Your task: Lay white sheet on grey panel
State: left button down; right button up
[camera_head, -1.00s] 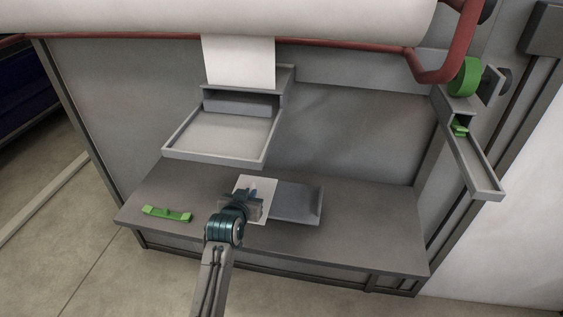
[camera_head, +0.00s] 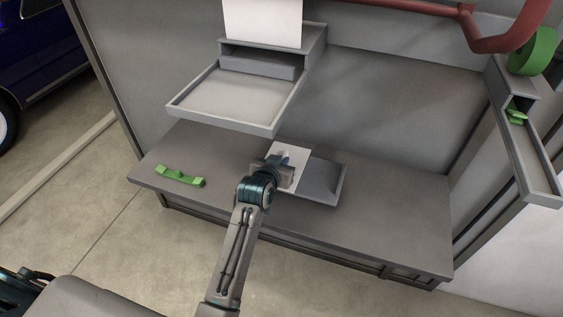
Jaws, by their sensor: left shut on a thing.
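The white sheet (camera_head: 294,153) is at the middle of the bench, over the left part of the grey panel (camera_head: 325,182). The panel is a shallow tray with a raised edge on its right; its left part is hidden by the sheet and my gripper. My left gripper (camera_head: 284,164) is shut on the white sheet from the near left side and hides part of it. I cannot tell whether the sheet touches the panel. My right gripper is not in view.
A green piece (camera_head: 180,177) lies on the bench at left. A narrow chute (camera_head: 541,172) with green parts is at right. The bench's right side is clear.

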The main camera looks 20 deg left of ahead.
pick_arm(q)
jog(key=shift+s, duration=0.15)
jog(key=c, duration=1.5)
grip_release()
jog(key=shift+o, duration=0.2)
